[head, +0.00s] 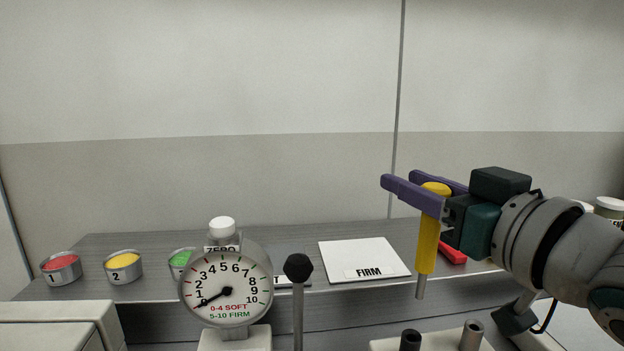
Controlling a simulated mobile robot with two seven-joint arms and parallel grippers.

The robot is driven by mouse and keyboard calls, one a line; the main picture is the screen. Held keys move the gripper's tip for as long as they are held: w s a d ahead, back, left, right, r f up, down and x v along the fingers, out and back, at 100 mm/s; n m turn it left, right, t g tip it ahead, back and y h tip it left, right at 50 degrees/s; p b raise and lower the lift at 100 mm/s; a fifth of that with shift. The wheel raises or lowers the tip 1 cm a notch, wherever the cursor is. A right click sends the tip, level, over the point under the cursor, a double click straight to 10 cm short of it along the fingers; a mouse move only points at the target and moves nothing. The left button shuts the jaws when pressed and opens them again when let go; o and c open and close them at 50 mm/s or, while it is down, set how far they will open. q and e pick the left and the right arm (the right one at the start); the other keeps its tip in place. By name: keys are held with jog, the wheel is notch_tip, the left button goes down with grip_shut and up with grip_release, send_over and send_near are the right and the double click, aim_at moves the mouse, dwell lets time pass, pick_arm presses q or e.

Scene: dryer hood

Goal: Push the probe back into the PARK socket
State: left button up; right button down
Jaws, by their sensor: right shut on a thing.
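My right gripper (400,180) comes in from the right with purple fingers. It is shut on the yellow probe (428,245), which hangs nearly upright with its thin grey metal tip pointing down. The tip is in the air, apart from anything below. A white block (442,341) at the bottom edge carries a black tube (410,340) and a grey tube (471,335). Both are cut off below, and no PARK label is readable, so I cannot tell which is the PARK socket. My left gripper is not in view.
A dial gauge (226,289) stands in front, its needle near the low end. A black-knobbed lever (298,268) stands beside it. Behind are red (61,268), yellow (123,266) and green (182,258) cups, a FIRM card (363,258) and a red object (452,253).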

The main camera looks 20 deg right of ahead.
aim_at(421, 233)
notch_tip(421, 233, down, 5)
jog(key=b, duration=0.3)
jog(key=shift+r, duration=0.2)
dwell(1.3)
jog(key=shift+p, duration=0.35)
jog(key=shift+r, duration=0.1)
dwell(0.4)
jog(key=shift+f, duration=0.25)
